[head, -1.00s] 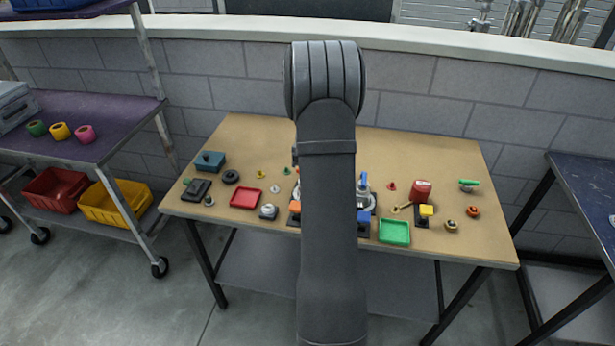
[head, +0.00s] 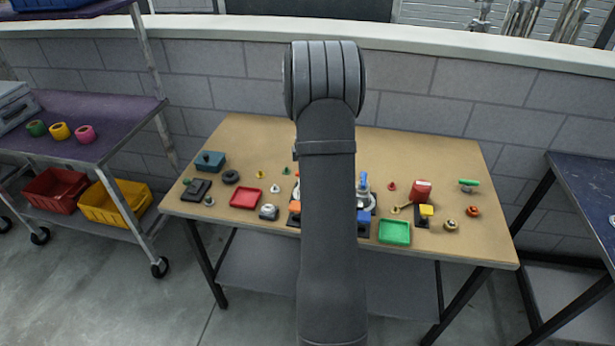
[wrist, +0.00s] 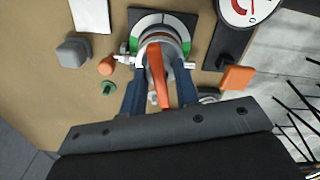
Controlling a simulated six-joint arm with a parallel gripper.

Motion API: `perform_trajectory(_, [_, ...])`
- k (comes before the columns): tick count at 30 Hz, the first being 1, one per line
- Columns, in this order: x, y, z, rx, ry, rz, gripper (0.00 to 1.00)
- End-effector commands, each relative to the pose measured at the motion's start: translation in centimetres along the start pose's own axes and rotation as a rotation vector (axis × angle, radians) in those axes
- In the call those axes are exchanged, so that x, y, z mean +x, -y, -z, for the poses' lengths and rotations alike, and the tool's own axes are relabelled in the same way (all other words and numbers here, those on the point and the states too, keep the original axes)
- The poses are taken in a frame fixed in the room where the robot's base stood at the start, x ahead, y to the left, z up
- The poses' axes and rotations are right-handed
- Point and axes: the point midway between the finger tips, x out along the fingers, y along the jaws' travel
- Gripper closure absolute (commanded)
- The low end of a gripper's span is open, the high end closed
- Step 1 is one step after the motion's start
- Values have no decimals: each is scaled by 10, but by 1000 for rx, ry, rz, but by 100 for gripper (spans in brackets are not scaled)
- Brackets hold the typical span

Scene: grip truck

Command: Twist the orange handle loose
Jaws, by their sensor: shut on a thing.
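The orange handle (wrist: 157,72) is a flat bar on a round metallic fitting in the wrist view. It points down the picture toward my gripper. A backing plate with a white and green dial (wrist: 164,19) lies behind it. My gripper (wrist: 160,84) has its two blue fingers on either side of the handle and is shut on it. Exact contact at the fingertips is hard to make out. In the head view my arm hides the handle and most of the gripper.
The tan workbench (head: 420,165) carries several small parts, a red tray (head: 245,198) and a green tray (head: 394,232). In the wrist view, a gauge (wrist: 245,8), an orange square (wrist: 237,77) and a grey knob (wrist: 74,51) lie near the fitting.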

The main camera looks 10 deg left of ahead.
Motion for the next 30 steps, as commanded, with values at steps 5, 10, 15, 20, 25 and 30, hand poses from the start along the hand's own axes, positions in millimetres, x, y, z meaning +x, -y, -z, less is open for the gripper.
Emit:
perform_trajectory(5, [0, 0, 0, -1, 1, -1, 70])
perform_trajectory(10, [0, 0, 0, 0, 1, -1, 64])
perform_trajectory(15, [-1, 0, -1, 1, 1, -1, 64])
perform_trajectory(20, [-13, -1, -1, 1, 1, -3, 64])
perform_trajectory(25, [-26, 0, -1, 1, 1, -3, 64])
perform_trajectory(30, [-40, 0, -1, 2, 1, -3, 64])
